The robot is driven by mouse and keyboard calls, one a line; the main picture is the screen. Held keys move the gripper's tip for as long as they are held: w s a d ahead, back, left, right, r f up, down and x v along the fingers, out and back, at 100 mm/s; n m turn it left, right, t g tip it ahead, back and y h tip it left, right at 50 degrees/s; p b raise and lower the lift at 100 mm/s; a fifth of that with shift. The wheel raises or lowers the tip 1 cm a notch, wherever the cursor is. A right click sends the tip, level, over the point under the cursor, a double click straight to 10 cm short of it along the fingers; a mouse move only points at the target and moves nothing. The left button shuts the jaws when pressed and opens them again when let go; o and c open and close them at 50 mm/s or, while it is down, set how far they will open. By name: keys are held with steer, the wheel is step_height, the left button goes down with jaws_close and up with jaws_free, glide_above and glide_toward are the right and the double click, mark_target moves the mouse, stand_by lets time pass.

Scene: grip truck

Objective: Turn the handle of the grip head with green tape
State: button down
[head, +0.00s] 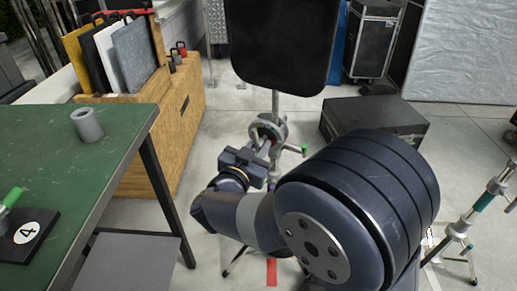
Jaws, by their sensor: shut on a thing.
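A grey grip head (268,131) sits on the stand's pole, below a black panel (285,45). A handle with a green end (304,150) sticks out to the right of the head. My gripper (258,165) is just below and left of the grip head, close to the handle. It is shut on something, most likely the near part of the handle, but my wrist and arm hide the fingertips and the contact. I cannot make out the green tape apart from the green handle end.
A green table (110,130) with a grey ring (87,124) is at the left. A black case (375,115) lies behind the stand. Another stand (480,205) is at the right. A red floor mark (271,272) shows below.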

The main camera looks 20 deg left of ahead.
steer(key=m+b, duration=0.2)
steer(key=m, duration=0.1)
steer(key=shift+f+m, duration=0.2)
steer(key=shift+m, duration=0.1)
steer(key=m+b, duration=0.2)
steer(key=m, duration=0.1)
steer(key=shift+y+b, duration=0.3)
steer(key=shift+b, duration=0.1)
steer(key=m+b, duration=0.3)
steer(key=m, duration=0.1)
steer(key=m+b, duration=0.3)
steer(key=shift+f+t+b, duration=0.1)
steer(key=shift+t+b, duration=0.2)
steer(key=m+b, duration=0.2)
steer(key=m, duration=0.3)
steer(key=shift+r+m+b, duration=0.2)
steer(key=shift+m+b, duration=0.1)
steer(key=shift+m, duration=0.1)
steer(key=c, duration=2.2)
jaws_free()
steer(key=m, duration=0.2)
steer(key=shift+m+t, duration=0.3)
steer(key=c, duration=1.9)
jaws_free()
steer(key=shift+m, duration=1.5)
steer(key=shift+c, duration=0.2)
steer(key=shift+o, duration=0.2)
steer(key=shift+r, duration=0.1)
